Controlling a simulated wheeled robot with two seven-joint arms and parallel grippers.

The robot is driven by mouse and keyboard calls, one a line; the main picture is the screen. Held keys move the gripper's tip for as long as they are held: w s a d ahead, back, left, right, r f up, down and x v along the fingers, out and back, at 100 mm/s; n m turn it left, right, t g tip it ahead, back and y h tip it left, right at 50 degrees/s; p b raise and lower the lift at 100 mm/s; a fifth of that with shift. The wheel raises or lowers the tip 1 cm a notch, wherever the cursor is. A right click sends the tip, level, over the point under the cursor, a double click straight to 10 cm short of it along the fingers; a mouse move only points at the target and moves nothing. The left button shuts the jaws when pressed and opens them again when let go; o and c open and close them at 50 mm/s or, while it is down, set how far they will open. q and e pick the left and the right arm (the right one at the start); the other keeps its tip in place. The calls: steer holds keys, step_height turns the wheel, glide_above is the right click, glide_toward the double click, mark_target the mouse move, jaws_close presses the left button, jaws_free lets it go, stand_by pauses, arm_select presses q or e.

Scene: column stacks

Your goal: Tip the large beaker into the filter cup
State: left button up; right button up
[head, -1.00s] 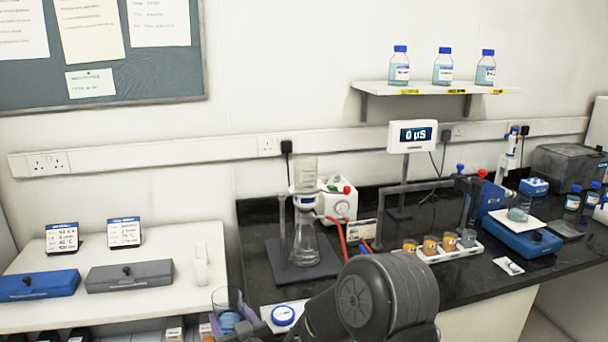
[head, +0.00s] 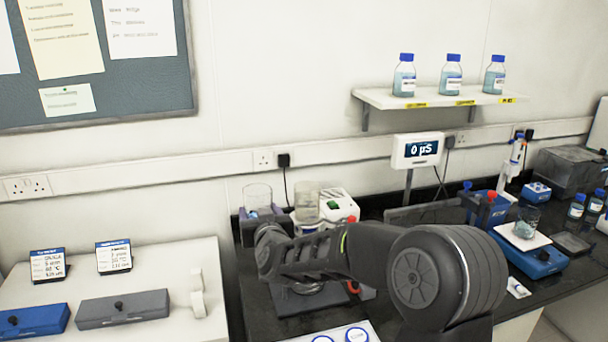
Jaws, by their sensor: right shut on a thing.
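The large beaker (head: 257,196) is clear glass with some blue content low inside. It stands about upright in the air, just left of the filter cup. My right gripper (head: 262,220) is shut on it, with my right arm reaching in from the right front. The filter cup (head: 306,201) is a clear upright cylinder at the back of the bench. A narrow gap shows between beaker and cup in this view. My arm hides most of the flask and stand below the cup. My left gripper is not in view.
A meter (head: 416,150) reading 0 µS is to the right, and a balance (head: 530,252) with a small beaker stands farther right. A shelf (head: 440,99) holds three bottles. A grey case (head: 124,307) lies at left.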

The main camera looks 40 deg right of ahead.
steer(key=shift+w+d+r, duration=0.35)
steer(key=shift+w+r, duration=0.05)
steer(key=shift+w, duration=0.05)
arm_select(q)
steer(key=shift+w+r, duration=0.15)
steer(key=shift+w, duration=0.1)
arm_select(e)
steer(key=shift+s, duration=0.15)
steer(key=shift+r, duration=0.1)
